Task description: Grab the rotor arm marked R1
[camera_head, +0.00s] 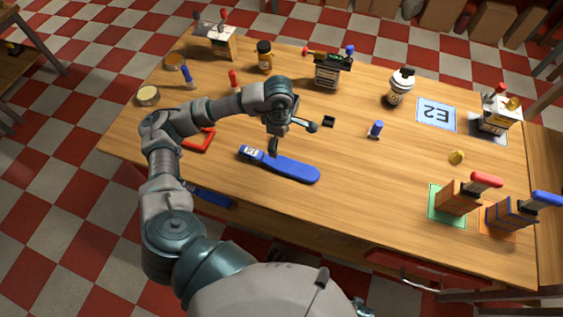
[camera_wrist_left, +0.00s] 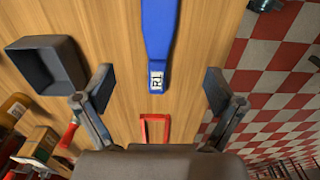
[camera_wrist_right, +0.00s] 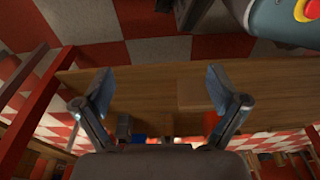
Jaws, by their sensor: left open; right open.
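The rotor arm marked R1 is a long blue bar (camera_head: 288,166) with a white label at its left end, lying flat on the table. In the left wrist view its label, reading R1, and blue shaft (camera_wrist_left: 159,40) show between my fingers. My left gripper (camera_head: 294,137) is open and empty, above the bar near its labelled half; the fingers appear apart from it. The left fingertips (camera_wrist_left: 160,88) are spread to both sides of the label end. My right gripper (camera_wrist_right: 159,88) is open and empty, facing the table's edge, and I cannot make it out in the head view.
A small dark open box (camera_head: 328,121) stands just beyond the left gripper. A red frame (camera_head: 199,140) lies left of the bar. A blue cylinder (camera_head: 375,129), a white bottle (camera_head: 398,88) and an E2 card (camera_head: 436,114) are right. The table (camera_head: 370,190) right of the bar is clear.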

